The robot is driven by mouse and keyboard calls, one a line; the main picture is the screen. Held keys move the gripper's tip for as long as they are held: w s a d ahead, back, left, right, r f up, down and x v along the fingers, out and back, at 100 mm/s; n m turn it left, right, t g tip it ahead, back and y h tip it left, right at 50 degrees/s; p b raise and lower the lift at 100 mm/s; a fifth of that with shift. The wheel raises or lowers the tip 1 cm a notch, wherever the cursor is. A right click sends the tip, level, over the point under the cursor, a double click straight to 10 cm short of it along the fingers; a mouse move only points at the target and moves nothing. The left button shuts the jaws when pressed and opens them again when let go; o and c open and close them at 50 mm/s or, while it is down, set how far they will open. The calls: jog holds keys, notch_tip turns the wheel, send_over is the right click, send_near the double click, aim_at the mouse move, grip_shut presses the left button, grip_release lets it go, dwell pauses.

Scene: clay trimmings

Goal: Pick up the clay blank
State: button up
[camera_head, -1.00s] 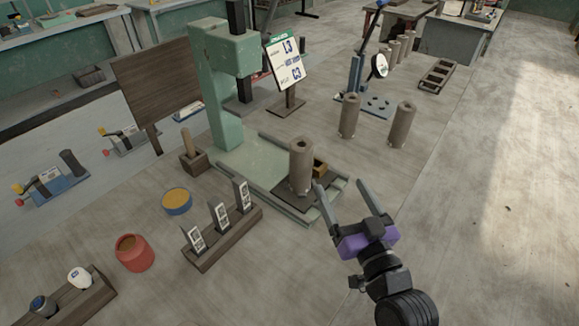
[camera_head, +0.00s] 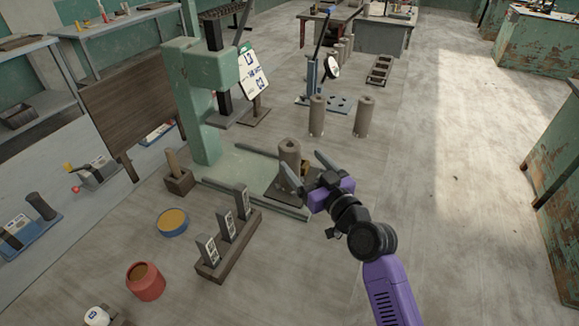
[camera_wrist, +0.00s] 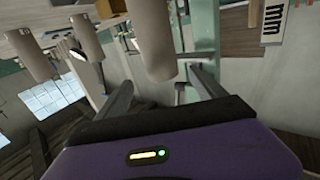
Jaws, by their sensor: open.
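The clay blank (camera_head: 290,155) is a grey-brown upright cylinder with a hole in its top. It stands on a dark plate (camera_head: 296,191) at the front of the green press bed. My purple and black gripper (camera_head: 301,162) is open beside the blank on its right, its fingers pointing at it. In the wrist view the blank (camera_wrist: 150,40) shows just beyond and between the two fingertips (camera_wrist: 160,78). No grasp shows, and the lower part of the blank is partly hidden by a finger in the head view.
The green press (camera_head: 197,100) rises behind left. Two similar cylinders stand farther back (camera_head: 317,116) (camera_head: 364,117). A rack with labelled cards (camera_head: 230,245), a blue-rimmed dish (camera_head: 172,222) and a red pot (camera_head: 145,281) stand in front left. Floor on the right is clear.

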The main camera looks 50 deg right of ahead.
aim_at(289, 148)
jog(key=p+x, duration=0.2)
jog(key=x, duration=0.4)
jog(key=shift+w+r+p, duration=0.15)
jog(key=shift+w+p, duration=0.05)
jog(key=shift+p, duration=0.15)
jog(key=shift+w, duration=0.45)
grip_shut()
